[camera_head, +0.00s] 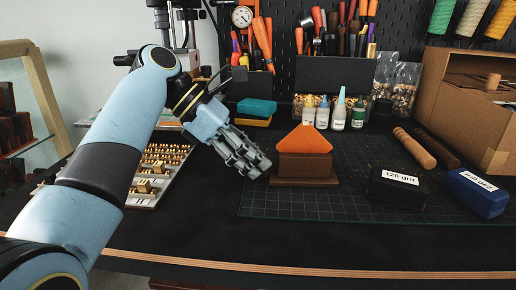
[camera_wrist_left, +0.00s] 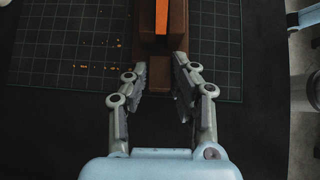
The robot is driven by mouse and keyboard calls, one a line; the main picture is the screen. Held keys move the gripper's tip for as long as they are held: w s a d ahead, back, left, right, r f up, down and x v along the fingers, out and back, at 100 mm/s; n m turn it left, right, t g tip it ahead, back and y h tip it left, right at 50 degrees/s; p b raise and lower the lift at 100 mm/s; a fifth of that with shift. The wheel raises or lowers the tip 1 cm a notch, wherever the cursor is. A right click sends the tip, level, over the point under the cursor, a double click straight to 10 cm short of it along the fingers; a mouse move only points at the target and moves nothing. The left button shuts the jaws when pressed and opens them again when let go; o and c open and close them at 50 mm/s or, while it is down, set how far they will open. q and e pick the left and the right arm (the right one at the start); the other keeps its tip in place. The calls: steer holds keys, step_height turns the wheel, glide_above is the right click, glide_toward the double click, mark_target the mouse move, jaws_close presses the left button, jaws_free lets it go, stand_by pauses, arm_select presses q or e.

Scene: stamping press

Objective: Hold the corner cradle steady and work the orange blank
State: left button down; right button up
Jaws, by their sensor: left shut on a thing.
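The corner cradle (camera_head: 306,169) is a brown block on a flat brown base, standing on the green cutting mat (camera_head: 262,202). The orange blank (camera_head: 304,140) sits upright in its top and shows as a triangle. In the left wrist view the blank (camera_wrist_left: 162,16) is a narrow orange strip between the brown walls of the cradle (camera_wrist_left: 178,45). My left gripper (camera_head: 264,168) is at the cradle's left side. In the left wrist view its fingers (camera_wrist_left: 159,75) are shut on the cradle's brown end tab. My right gripper is not in view.
A black block (camera_head: 398,190) labelled 120 grit and a blue block (camera_head: 475,193) lie to the right. A tray of brass type (camera_head: 160,165) is at left. The front mat is mostly clear.

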arm_select(q)
steer(key=shift+s+f, duration=0.1)
steer(key=shift+f, duration=0.05)
steer(key=c, duration=1)
jaws_free()
steer(key=shift+c, duration=0.2)
steer(key=shift+a, duration=0.1)
steer(key=v, duration=1.2)
